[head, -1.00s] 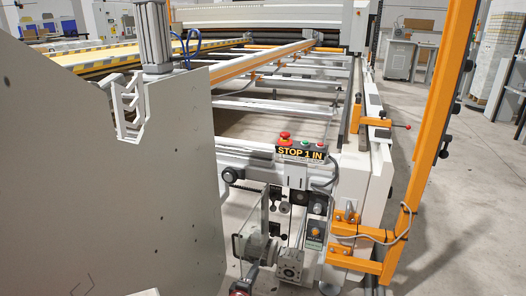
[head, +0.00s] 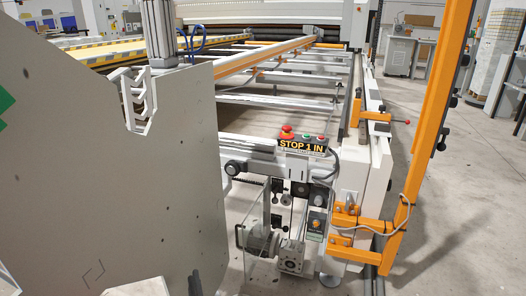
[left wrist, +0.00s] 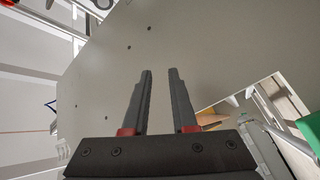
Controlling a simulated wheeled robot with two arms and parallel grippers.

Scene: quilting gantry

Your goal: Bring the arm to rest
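My left gripper (head: 195,283) shows only as a small dark piece at the bottom edge of the head view, in front of the large grey panel (head: 110,170). In the left wrist view the left gripper (left wrist: 160,73) has its two dark fingers apart, with nothing between them. The grey panel (left wrist: 215,50) fills much of the view beyond the fingertips. I cannot tell how far it is from them. My right gripper is in neither view.
Right of the panel stands the machine frame with a STOP 1 IN button box (head: 303,144). An orange post (head: 437,95) rises on the right. A motor and gearbox (head: 290,256) sit low beside the panel. Grey floor (head: 470,210) is open at the right.

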